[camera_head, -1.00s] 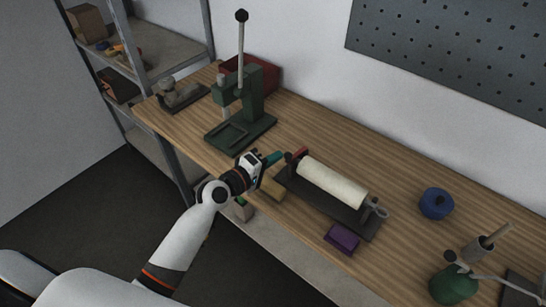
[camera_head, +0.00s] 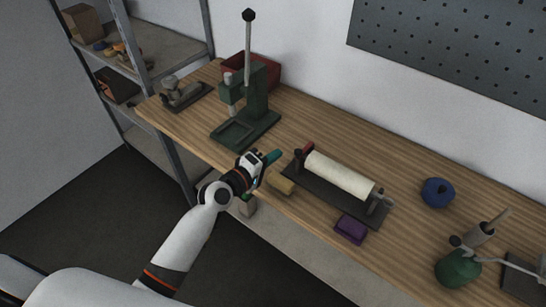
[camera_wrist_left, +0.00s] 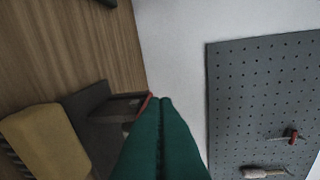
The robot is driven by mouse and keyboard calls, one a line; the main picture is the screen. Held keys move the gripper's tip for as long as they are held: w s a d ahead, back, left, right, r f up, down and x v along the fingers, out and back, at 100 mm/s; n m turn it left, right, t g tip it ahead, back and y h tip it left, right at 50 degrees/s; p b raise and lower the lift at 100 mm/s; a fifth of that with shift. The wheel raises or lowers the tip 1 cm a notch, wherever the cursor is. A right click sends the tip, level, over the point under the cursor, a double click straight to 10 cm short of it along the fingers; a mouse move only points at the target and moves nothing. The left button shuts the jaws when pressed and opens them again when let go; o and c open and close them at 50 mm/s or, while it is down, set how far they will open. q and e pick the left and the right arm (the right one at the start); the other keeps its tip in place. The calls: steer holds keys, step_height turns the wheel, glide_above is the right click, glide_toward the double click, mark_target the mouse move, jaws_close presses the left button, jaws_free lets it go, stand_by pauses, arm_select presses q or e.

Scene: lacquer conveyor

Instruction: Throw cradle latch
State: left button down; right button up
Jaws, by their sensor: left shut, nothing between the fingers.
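The cradle has a dark base (camera_head: 322,194) on the bench with a cream roller (camera_head: 340,175) lying across it between end uprights. A small dark red part, possibly the latch, (camera_head: 305,149) stands at the roller's left end. A grey fitting is at its right end. My left gripper (camera_head: 277,154) has teal fingers, shut and empty, just left of the red part and apart from it in the head view. In the left wrist view, the shut fingers (camera_wrist_left: 160,101) partly cover the cradle end, and a thin red edge (camera_wrist_left: 147,102) shows beside their tips. My right gripper is not in view.
A yellow block (camera_head: 281,184) lies by the bench's front edge near my left wrist. A purple block (camera_head: 351,229) sits in front of the cradle. A green press (camera_head: 256,100) stands behind left. A blue round object (camera_head: 437,192) and a green pot (camera_head: 458,268) are right.

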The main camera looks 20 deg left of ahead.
arm_select(q)
steer(key=d+b+v, duration=0.1)
steer(key=b+v, duration=0.1)
steer(key=v, duration=0.8)
steer(key=s+a+f+m+g+y, duration=0.1)
steer(key=s+f+m+g+y, duration=0.15)
steer(key=f, duration=0.85)
steer(key=s+a+f+m+g+y, duration=0.15)
steer(key=s+f, duration=0.25)
steer(key=f, duration=0.8)
steer(key=s+a+f+m+g+y, duration=0.1)
steer(key=s+a+f+g, duration=0.15)
steer(key=f, duration=0.85)
steer(key=s+f+m+g, duration=0.2)
steer(key=s+f, duration=0.4)
steer(key=s, duration=0.4)
steer(key=s+f+m+g+y+b, duration=0.1)
steer(key=s+f+m+g, duration=0.2)
steer(key=s+f, duration=0.4)
steer(key=s+f+m+g+y, duration=0.1)
steer(key=s+f, duration=0.5)
steer(key=s, duration=0.6)
steer(key=d+m+g, duration=0.1)
steer(key=m, duration=0.1)
steer(key=shift+s+f+m+b, duration=0.2)
steer(key=shift+s+m+b, duration=0.1)
steer(key=shift+s+b, duration=0.1)
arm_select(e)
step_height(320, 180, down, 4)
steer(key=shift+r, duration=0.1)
